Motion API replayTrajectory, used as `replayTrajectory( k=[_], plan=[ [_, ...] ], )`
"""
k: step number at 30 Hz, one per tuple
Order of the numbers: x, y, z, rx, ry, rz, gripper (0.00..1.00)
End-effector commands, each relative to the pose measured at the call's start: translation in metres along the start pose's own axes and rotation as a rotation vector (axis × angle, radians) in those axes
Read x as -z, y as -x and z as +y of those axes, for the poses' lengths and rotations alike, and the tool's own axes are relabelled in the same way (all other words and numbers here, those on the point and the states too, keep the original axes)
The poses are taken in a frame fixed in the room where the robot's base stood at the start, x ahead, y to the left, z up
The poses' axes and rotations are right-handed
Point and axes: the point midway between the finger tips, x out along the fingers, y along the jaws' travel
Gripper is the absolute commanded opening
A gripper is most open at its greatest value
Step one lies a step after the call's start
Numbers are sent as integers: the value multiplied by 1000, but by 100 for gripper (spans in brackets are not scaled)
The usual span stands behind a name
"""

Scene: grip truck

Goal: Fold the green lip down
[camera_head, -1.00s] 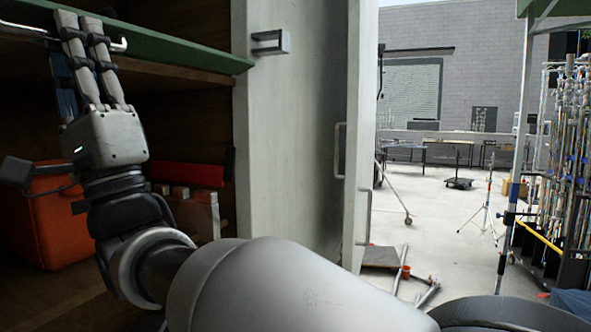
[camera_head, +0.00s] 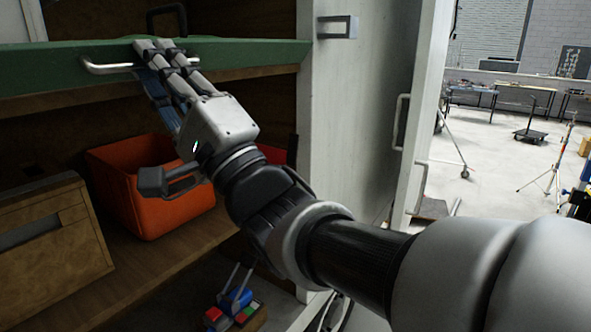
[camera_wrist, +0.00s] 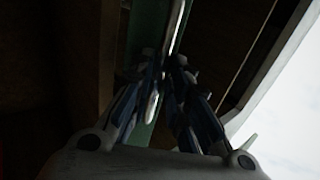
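The green lip (camera_head: 262,53) is a long board along the front of the upper shelf, across the top left of the head view. A silver bar handle (camera_head: 108,68) is fixed to its face. My gripper (camera_head: 160,52) is at the right part of this handle, its fingers around the bar and closed in on it. The wrist view shows the fingers (camera_wrist: 170,65) converging on the bright handle bar (camera_wrist: 179,28), with the green lip (camera_wrist: 143,35) behind. That view is dark, and the exact contact is hard to see.
Below are an orange bin (camera_head: 150,205) and a wooden box (camera_head: 45,245) on a lower shelf (camera_head: 185,240). The white cabinet side (camera_head: 355,110) with a latch (camera_head: 337,27) stands right of the lip. Open floor (camera_head: 500,165) lies beyond.

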Motion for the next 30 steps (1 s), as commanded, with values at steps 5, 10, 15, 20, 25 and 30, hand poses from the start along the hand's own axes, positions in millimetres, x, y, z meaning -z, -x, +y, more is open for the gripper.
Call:
replayTrajectory(
  k=[5, 10, 15, 20, 25, 30],
  plan=[
    [0, -8, -8, -73, -1, 1, 17],
    [0, -10, -9, -144, 0, 1, 17],
    [0, -14, -11, -213, -1, 0, 17],
    [0, -17, -12, -279, -1, 1, 17],
    [0, -20, -13, -350, 0, 0, 17],
    [0, -24, -14, -422, -1, -1, 17]
  ],
)
